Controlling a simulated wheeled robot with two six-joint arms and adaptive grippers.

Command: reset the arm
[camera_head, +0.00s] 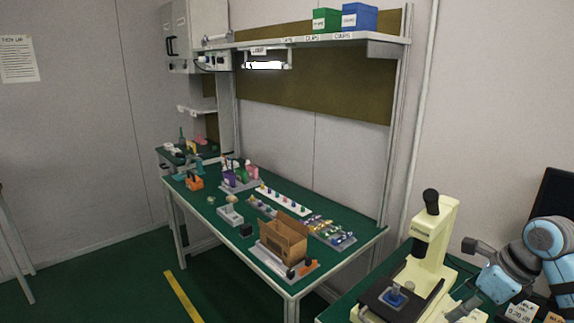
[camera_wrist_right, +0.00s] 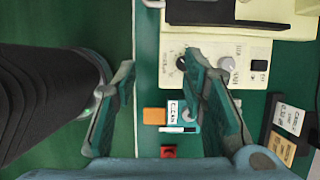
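My right arm comes in from the right edge in the head view, with pale blue and grey links. Its gripper (camera_head: 468,303) points down and left, beside the base of a cream machine (camera_head: 436,235). In the right wrist view the two teal fingers of this gripper (camera_wrist_right: 160,78) stand wide apart. Nothing is held between them. Below them are green surfaces and the edge of the cream machine's panel (camera_wrist_right: 215,50) with its knobs. My left arm and left gripper do not show in either view.
Small orange (camera_wrist_right: 154,116) and red (camera_wrist_right: 168,152) pieces lie near the cream machine. Dark labelled boxes (camera_wrist_right: 287,118) stand to the right. A green-topped workbench (camera_head: 215,185) holds a cardboard box (camera_head: 284,238) and small parts. Open floor lies in front of it.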

